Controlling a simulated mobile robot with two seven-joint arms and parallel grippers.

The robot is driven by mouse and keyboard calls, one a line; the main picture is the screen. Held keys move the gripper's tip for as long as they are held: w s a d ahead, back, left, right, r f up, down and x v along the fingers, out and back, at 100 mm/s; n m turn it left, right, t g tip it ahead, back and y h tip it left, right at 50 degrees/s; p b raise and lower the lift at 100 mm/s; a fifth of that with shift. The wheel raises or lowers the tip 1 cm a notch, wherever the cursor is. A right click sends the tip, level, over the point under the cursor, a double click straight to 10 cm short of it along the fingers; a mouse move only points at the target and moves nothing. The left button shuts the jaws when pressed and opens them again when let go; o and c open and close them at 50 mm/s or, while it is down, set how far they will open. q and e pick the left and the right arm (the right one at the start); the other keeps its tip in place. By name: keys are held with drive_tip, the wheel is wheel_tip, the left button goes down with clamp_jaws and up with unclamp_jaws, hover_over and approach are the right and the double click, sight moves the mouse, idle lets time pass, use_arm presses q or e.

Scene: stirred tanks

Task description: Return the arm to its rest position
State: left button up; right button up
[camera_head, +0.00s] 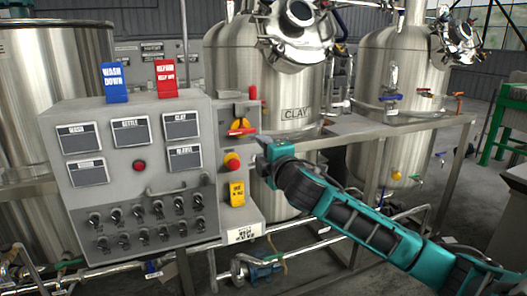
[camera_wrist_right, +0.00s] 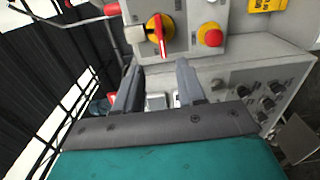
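My right arm comes in from the right in the head view, and its right gripper (camera_head: 264,162) is just right of the control panel's side box. In the right wrist view the two dark fingers of the right gripper (camera_wrist_right: 158,78) stand apart with nothing held between them. Beyond the fingers are the red-handled rotary switch on a yellow base (camera_wrist_right: 160,32) and the red emergency button (camera_wrist_right: 211,36), which also shows in the head view (camera_head: 232,161). The fingers look clear of both; exact distance cannot be told. My left gripper is not in view.
A steel tank marked CLAY (camera_head: 300,95) stands behind my right gripper, with another tank (camera_head: 385,75) to the right. A metal rail (camera_head: 385,127) and pipes lie close to the arm.

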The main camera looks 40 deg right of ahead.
drive_tip(key=shift+f, duration=0.1)
idle(0.5)
drive_tip(key=s+a+f+m+g+y, duration=0.1)
drive_tip(key=s+a+f, duration=0.15)
drive_tip(key=f, duration=0.45)
drive_tip(key=s+a+f+m+g+y, duration=0.1)
drive_tip(key=s+a+f+m+y, duration=0.1)
drive_tip(key=a+f, duration=0.35)
drive_tip(key=s+a+f+m+g+y, duration=0.1)
drive_tip(key=s+a+f, duration=0.1)
drive_tip(key=f, duration=0.6)
drive_tip(key=s+a+f+m+g, duration=0.1)
drive_tip(key=s+a+f+m, duration=0.2)
drive_tip(key=s+f, duration=0.2)
drive_tip(key=s+a+f+m+g+y, duration=0.1)
drive_tip(key=s+a+f+m, duration=0.2)
drive_tip(key=s+f, duration=0.2)
drive_tip(key=s+a+f+m+g, duration=0.1)
drive_tip(key=s+a+f+m, duration=0.2)
drive_tip(key=s+f, duration=0.3)
drive_tip(key=s, duration=0.4)
drive_tip(key=shift+a+g+y, duration=0.4)
